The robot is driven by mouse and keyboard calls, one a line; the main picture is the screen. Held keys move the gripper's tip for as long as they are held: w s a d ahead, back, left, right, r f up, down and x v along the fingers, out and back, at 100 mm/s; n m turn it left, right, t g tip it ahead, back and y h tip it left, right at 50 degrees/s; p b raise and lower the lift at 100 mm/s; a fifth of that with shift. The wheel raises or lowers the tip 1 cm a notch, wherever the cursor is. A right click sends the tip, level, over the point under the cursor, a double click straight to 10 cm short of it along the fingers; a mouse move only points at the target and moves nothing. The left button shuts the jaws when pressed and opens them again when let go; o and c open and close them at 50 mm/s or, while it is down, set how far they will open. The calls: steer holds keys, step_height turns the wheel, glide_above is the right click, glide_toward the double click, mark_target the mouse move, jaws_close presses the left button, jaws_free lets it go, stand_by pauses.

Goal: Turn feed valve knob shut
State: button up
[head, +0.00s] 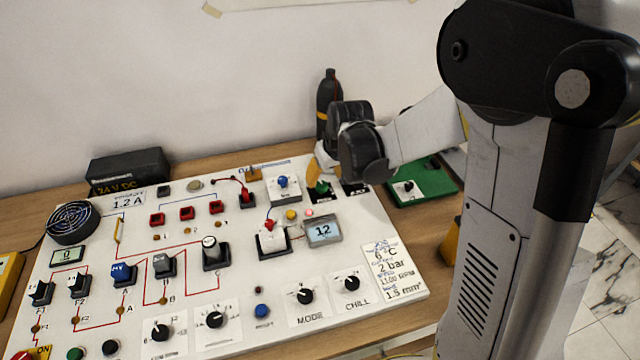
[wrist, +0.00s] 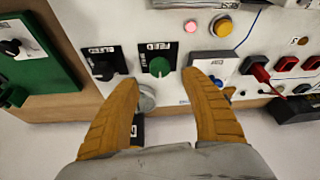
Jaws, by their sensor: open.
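The feed valve is a green knob (wrist: 158,66) on a black plate with a white label reading FEED, near the panel's back edge. In the head view the green knob (head: 321,187) shows just below my gripper. My gripper (wrist: 161,78) is open and empty, with one orange finger on each side of the knob in the wrist view. Its tips appear short of the knob; I cannot tell whether they touch anything. In the head view my gripper (head: 317,172) reaches the panel's back edge, its fingers partly hidden by its dark body.
A second black-plated knob (wrist: 104,66) sits close left of the feed plate in the wrist view. A white plate with a blue knob (head: 282,182) is on the other side, partly behind a finger. A green board (head: 430,183) and a dark bottle (head: 328,95) stand nearby.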

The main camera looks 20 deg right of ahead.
mark_target(322, 184)
steer(key=b+x, duration=0.1)
steer(key=x, duration=0.5)
jaws_close()
